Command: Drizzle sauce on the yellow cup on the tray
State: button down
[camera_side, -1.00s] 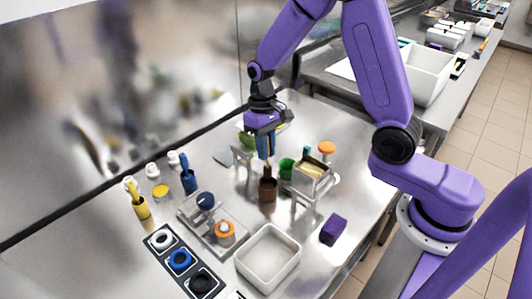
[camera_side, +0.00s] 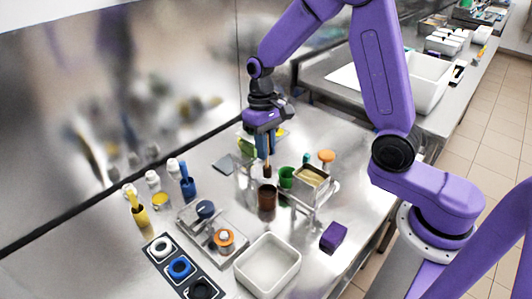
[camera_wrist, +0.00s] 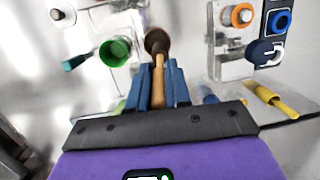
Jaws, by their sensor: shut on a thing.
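My gripper (camera_side: 266,157) is shut on a wooden-handled tool with a dark brown end (camera_side: 267,171), held upright just above the brown cup (camera_side: 267,198). The wrist view shows the tool's handle (camera_wrist: 158,82) between the blue fingers. A metal tray (camera_side: 239,252) at centre left carries an orange cup (camera_side: 224,239) with a pale top and a dark blue round piece (camera_side: 205,209). No clearly yellow cup shows on this tray. A yellow container with a handle (camera_side: 138,215) stands on the counter to its left.
A white bin (camera_side: 268,264) and purple block (camera_side: 333,236) lie in front. A black holder with rings (camera_side: 160,264) is at front left. Blue container (camera_side: 188,187) stands behind the tray.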

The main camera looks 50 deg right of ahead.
notch_tip(320, 180, up, 15)
jog(key=w+d+t+h, duration=0.1)
jog(key=w+d, duration=0.5)
jog(key=w, duration=0.4)
jog(key=w+d+t, duration=0.1)
jog(key=w+d, duration=0.4)
jog(key=w, duration=0.5)
notch_tip(320, 180, down, 18)
jog(key=shift+s+f, duration=0.15)
jog(key=shift+d, duration=0.1)
jog(key=shift+w, duration=0.35)
dwell(0.5)
jog(key=shift+s, duration=0.75)
dwell(0.4)
